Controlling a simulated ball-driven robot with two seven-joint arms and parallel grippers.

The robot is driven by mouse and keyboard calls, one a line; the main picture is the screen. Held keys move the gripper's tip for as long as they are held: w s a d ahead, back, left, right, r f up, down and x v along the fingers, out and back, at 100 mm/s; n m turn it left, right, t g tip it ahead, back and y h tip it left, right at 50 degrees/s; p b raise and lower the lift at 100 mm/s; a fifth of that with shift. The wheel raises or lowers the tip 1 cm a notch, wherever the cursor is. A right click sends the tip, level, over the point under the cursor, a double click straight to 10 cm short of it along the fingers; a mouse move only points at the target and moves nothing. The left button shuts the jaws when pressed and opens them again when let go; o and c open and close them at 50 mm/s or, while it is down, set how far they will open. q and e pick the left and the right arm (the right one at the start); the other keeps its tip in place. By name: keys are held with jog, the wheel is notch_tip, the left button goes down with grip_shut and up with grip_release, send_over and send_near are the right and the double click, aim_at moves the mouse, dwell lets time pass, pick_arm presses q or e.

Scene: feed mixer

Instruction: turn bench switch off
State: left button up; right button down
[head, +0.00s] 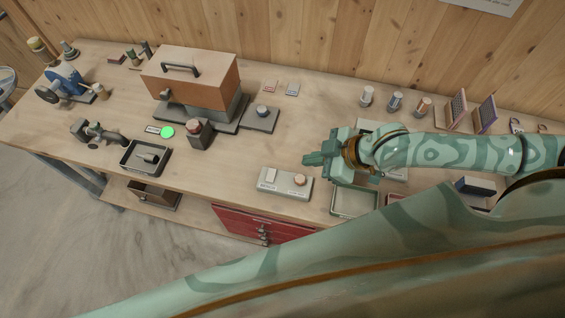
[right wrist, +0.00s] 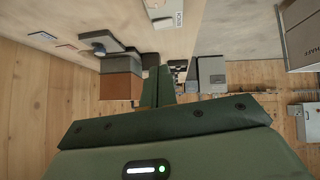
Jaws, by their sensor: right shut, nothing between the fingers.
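A pale switch panel (head: 285,190) lies near the front edge of the bench in the head view. It carries a white rocker (head: 271,175) on its left and a round orange-brown knob (head: 299,180) on its right. Small lettering on its front is too small to read. My right gripper (head: 307,159) is shut and empty, above and behind the knob end of the panel, pointing left. Its closed fingers also show in the right wrist view (right wrist: 158,87). I cannot tell which way the rocker is tipped. My left gripper is out of view.
An orange-brown box with a black handle (head: 215,82) stands at the back. A lit green disc (head: 167,132), a dark block (head: 200,135) and a dark tray (head: 146,157) are to the left. A pale green tray (head: 350,203) lies right of the panel. Bare bench surrounds the panel's left side.

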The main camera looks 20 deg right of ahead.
jog(key=w, duration=0.2)
jog(key=b, duration=0.2)
send_over(275, 169)
jog(key=s+d, duration=0.1)
jog(key=s, duration=0.1)
notch_tip(275, 169, down, 8)
jog(key=shift+w+d+r, duration=0.1)
jog(key=shift+r, duration=0.1)
jog(key=shift+w+d+f, duration=0.1)
jog(key=shift+d+f, duration=0.1)
jog(key=shift+f, duration=1.05)
jog(key=shift+d+f, duration=0.1)
jog(key=shift+f, duration=0.4)
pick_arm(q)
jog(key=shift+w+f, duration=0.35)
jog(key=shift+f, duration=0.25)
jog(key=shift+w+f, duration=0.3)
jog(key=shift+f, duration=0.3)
pick_arm(e)
jog(key=shift+f, duration=0.1)
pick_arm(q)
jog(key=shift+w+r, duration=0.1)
pick_arm(e)
jog(key=shift+w+f, duration=0.15)
jog(key=shift+f, duration=0.25)
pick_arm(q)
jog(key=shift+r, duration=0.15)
pick_arm(e)
jog(key=shift+r, duration=0.1)
